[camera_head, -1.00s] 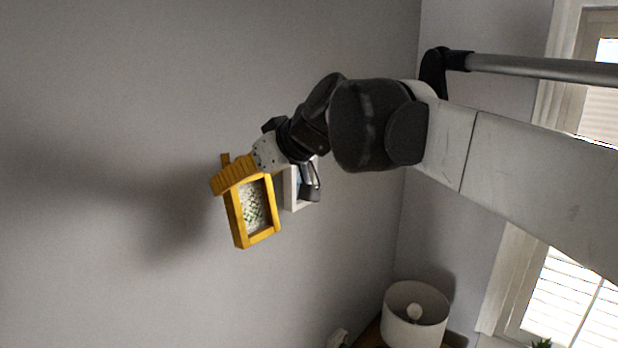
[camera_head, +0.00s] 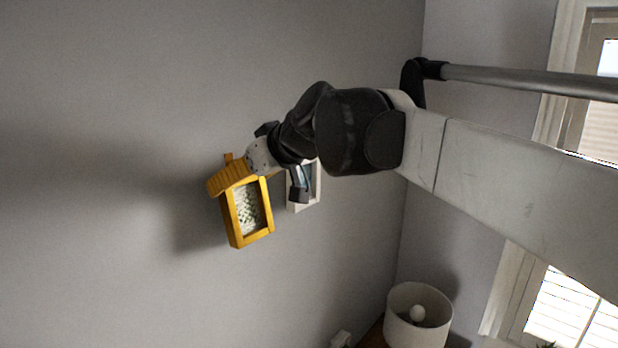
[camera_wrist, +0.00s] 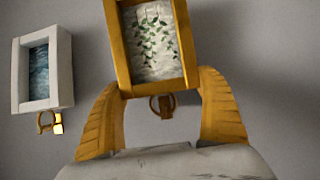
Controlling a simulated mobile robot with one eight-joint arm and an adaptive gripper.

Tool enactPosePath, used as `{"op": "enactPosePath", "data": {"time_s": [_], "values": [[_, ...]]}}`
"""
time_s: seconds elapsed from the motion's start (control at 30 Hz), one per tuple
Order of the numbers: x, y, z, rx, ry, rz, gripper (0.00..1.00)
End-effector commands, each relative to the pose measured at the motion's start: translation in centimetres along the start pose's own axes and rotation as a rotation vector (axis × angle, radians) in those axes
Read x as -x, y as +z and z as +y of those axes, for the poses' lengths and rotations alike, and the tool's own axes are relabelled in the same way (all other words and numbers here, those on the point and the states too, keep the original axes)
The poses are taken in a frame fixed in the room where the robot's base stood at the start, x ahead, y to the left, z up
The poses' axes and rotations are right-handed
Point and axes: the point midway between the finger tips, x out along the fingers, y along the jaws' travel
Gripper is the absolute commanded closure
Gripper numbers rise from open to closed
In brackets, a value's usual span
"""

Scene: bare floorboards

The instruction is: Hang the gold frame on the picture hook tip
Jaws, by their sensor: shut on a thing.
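The gold frame (camera_head: 266,222) holds a picture of green leaves on white. It is tilted a little and sits close to the grey wall in the head view. My gripper (camera_head: 238,180) has ribbed yellow fingers and is shut on one end of it. In the wrist view the gold frame (camera_wrist: 123,60) is at the top centre, with my gripper (camera_wrist: 160,90) reaching to its near edge from both sides. A small dark bronze hook (camera_wrist: 163,106) shows between the fingers just past that edge. I cannot tell whether the frame touches it. The hook is hidden in the head view.
A white frame (camera_head: 313,192) with a blue picture is on the wall right of the gold one, partly behind my wrist. In the wrist view this white frame (camera_wrist: 68,70) is at left, with a brass hook (camera_wrist: 44,122) at its edge. A lamp (camera_head: 420,335) stands low right.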

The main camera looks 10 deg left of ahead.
Motion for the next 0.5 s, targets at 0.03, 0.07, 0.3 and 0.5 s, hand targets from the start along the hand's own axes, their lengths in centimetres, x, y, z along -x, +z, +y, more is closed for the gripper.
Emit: {"op": "enactPosePath", "data": {"time_s": [0.03,0.07,0.3,0.5], "values": [[0.01,-0.02,0.0,0.0,0.0,0.0,0.59],[0.01,-0.02,0.0,0.0,0.0,0.0,0.59],[0.02,-0.02,0.0,0.0,0.0,0.0,0.0],[0.02,0.0,0.0,0.0,0.0,0.0,0.0]]}}
